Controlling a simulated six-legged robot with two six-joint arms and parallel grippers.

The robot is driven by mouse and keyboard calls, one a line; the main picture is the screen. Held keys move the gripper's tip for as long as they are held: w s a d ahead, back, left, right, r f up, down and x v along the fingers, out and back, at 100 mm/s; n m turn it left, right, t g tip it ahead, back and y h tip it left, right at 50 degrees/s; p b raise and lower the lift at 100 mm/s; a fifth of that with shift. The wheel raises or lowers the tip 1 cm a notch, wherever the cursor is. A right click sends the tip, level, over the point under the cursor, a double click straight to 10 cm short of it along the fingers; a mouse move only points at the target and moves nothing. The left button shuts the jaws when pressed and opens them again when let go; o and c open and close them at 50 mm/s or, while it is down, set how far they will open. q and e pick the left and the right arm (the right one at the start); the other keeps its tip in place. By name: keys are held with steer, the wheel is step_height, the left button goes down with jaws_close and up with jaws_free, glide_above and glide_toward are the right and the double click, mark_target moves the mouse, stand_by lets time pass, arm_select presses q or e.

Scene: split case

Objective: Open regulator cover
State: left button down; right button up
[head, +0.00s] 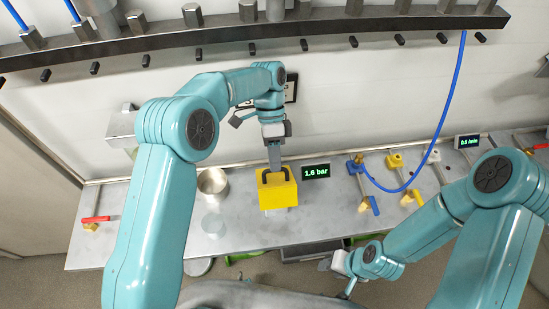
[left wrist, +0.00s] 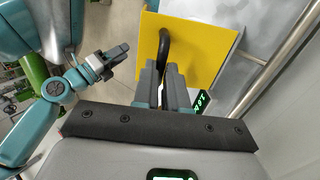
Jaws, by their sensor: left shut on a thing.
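The yellow regulator cover (head: 279,194), a box with a black handle (head: 262,178) on top, is at the middle of the metal bench. My left gripper (head: 274,167) reaches down from above and is shut on the handle. In the left wrist view the yellow cover (left wrist: 180,55) lies beyond the fingers, and the black handle (left wrist: 164,45) runs between them. What is under the cover is hidden. I cannot tell whether the cover touches the bench. My right gripper (head: 346,287) is low, by the bench's front edge, away from the cover; its jaws are unclear.
A display reading 1.6 bar (head: 316,171) stands just right of the cover, and a metal pot (head: 213,184) to its left. Valves with blue (head: 375,205) and yellow handles and a blue hose (head: 437,130) are further right. A red-handled valve (head: 95,219) is far left.

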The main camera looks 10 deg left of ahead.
arm_select(q)
steer(key=shift+w+f, duration=0.15)
steer(key=shift+f, duration=0.15)
